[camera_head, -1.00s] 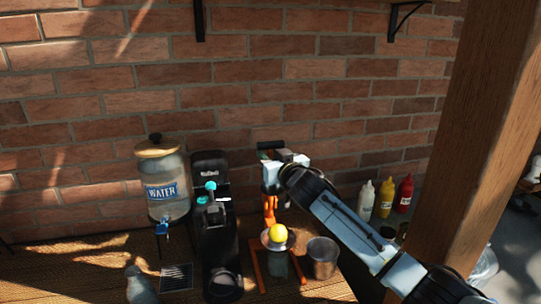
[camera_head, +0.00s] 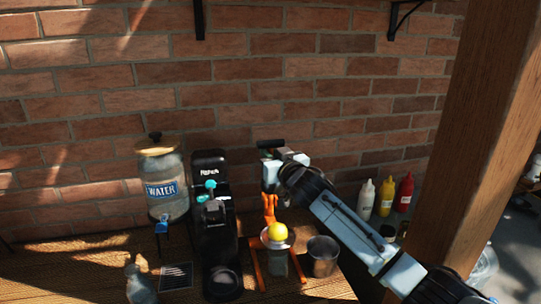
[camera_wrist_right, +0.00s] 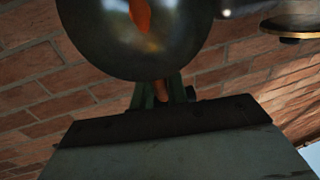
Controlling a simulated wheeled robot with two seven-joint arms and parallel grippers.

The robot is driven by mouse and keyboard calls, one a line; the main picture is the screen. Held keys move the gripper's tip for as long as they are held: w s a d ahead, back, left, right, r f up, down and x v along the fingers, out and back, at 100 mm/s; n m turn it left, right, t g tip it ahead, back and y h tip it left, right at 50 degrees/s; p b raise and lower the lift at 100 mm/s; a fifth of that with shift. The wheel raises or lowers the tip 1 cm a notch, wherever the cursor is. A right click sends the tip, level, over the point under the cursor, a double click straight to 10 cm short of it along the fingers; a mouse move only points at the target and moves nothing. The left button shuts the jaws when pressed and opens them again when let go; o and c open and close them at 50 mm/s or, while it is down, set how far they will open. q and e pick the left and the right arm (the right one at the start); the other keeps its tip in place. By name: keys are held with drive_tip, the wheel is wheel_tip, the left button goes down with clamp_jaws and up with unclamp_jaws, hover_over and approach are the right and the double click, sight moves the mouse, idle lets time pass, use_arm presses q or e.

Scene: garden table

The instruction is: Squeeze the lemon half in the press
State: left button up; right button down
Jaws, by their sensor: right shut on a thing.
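The lemon half (camera_head: 277,231) sits, yellow side up, on the pale strainer bowl of the orange press (camera_head: 256,264). A clear glass (camera_head: 278,263) stands under the bowl, inside the press frame. My right gripper (camera_head: 269,185) is above and behind the lemon, at the raised upper part of the press. It is shut on the press lever, mostly hidden by the gripper. In the right wrist view an orange-brown piece shows between dark fingers (camera_wrist_right: 161,92), with a shiny metal dome (camera_wrist_right: 130,40) in front. My left gripper is out of view.
A metal cup (camera_head: 322,257) stands right of the press. A black coffee machine (camera_head: 216,240) is close on its left, with a water dispenser (camera_head: 162,188) beyond. Sauce bottles (camera_head: 386,197) stand at the back right. A wooden post (camera_head: 480,140) rises at the right.

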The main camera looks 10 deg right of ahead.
drive_tip(key=s+f+n+t+y+b, duration=0.1)
drive_tip(key=s+t+b, duration=0.4)
drive_tip(key=b, duration=0.8)
drive_tip(key=shift+s+d+f+y, duration=0.15)
drive_tip(key=shift+s+f+y, duration=0.7)
drive_tip(key=shift+s, duration=1.05)
drive_tip(key=shift+f+h, duration=0.25)
